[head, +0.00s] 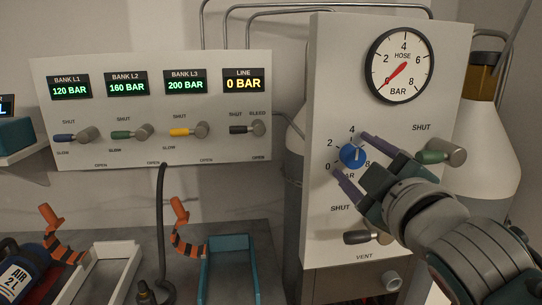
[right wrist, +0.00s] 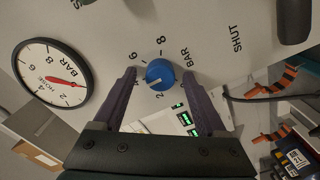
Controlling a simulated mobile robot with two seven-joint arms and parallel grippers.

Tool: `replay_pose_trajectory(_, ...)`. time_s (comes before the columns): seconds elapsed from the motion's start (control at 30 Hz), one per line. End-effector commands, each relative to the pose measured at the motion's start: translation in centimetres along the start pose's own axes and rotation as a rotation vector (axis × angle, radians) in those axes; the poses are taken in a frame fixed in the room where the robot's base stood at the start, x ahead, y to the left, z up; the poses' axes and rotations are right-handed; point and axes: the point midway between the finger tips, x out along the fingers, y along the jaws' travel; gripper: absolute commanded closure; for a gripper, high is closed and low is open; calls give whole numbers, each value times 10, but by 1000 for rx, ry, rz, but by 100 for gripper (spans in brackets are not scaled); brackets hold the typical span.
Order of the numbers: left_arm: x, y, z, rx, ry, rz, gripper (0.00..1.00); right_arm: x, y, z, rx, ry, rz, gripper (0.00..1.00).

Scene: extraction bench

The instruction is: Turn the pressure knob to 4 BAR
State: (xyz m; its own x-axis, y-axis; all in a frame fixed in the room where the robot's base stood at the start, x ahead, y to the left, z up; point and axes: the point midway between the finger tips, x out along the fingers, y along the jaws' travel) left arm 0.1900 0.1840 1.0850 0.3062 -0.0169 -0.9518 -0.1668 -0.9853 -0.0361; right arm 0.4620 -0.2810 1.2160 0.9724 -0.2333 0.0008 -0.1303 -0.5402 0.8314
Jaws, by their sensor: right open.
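The blue pressure knob (head: 352,156) with a white mark sits on the tall pale panel (head: 335,60), inside a ring of printed numbers. My right gripper (head: 354,156) is open, its two purple fingers on either side of the knob. In the right wrist view the knob (right wrist: 160,74) lies between the spread fingertips (right wrist: 163,80), with a gap on each side. There its mark points left and slightly down, towards the numbers beside one finger; I cannot read the exact setting. The hose gauge (head: 401,65) has its red needle near 0. My left gripper is out of view.
A green-handled valve (head: 440,151) sticks out right of the knob, and a dark vent handle (head: 367,237) below. The left panel (head: 150,150) has several valves; its line display (head: 243,81) reads 0 BAR. A teal tray (head: 231,242) stands on the bench.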

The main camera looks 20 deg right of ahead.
Motion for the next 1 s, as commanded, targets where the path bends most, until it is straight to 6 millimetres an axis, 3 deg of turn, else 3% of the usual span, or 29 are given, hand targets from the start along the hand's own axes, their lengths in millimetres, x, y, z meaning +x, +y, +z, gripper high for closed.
replay_pose_trajectory(0.27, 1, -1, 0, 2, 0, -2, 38, -9, -1, 1, -1, -1, -2, 26)
replay_pose_trajectory(0.7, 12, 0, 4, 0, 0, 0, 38, -84, -2, 2, 1, -2, -2, 26)
replay_pose_trajectory(1.0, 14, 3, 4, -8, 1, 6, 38, -100, 0, 0, 0, 0, 0, 26)
